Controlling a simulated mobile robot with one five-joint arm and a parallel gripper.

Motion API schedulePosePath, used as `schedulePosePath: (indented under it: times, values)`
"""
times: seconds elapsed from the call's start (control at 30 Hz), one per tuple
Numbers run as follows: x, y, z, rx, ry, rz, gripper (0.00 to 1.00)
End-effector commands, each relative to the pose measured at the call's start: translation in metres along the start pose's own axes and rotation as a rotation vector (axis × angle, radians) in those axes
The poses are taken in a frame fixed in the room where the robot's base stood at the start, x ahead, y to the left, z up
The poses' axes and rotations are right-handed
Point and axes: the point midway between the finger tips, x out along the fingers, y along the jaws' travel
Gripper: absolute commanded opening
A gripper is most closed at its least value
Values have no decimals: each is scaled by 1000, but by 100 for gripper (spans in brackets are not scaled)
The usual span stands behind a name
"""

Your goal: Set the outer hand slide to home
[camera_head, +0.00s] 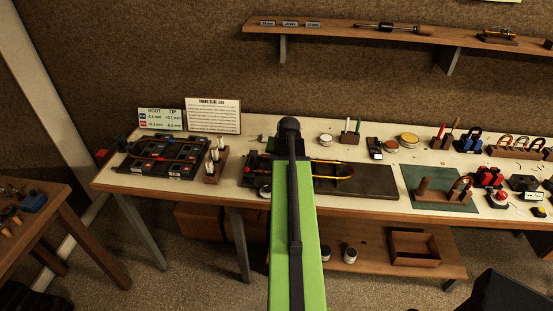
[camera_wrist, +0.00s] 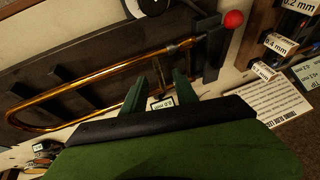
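The brass hand slide (camera_wrist: 100,72) is a long U-shaped tube on a dark board (camera_wrist: 60,60) with dark upright supports. Its closed bend is at the left in the wrist view, and its far end meets a dark block beside a red ball (camera_wrist: 234,19). The head view does not show the fingertips.
A fixture with a brass loop (camera_head: 165,150) and a wooden block of pale pegs (camera_head: 214,165) stand at the left of the table. A green mat (camera_head: 425,180) with a wooden stand lies to the right. A shelf (camera_head: 390,35) hangs above. The dark board's right part is bare.

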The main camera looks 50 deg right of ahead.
Motion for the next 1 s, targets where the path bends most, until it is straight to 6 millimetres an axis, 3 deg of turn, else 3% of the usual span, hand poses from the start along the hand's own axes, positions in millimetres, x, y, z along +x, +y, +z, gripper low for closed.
schedulePosePath:
  times: [0.03,0.1,0.4,0.5,1.0]
  values:
    - [-24,-2,-3,1,0,0,35]
    - [-42,-2,-3,1,0,0,35]
    - [-114,-2,-2,1,0,-2,35]
    - [-130,0,-2,2,1,-2,35]
    - [-134,2,0,2,1,-2,35]
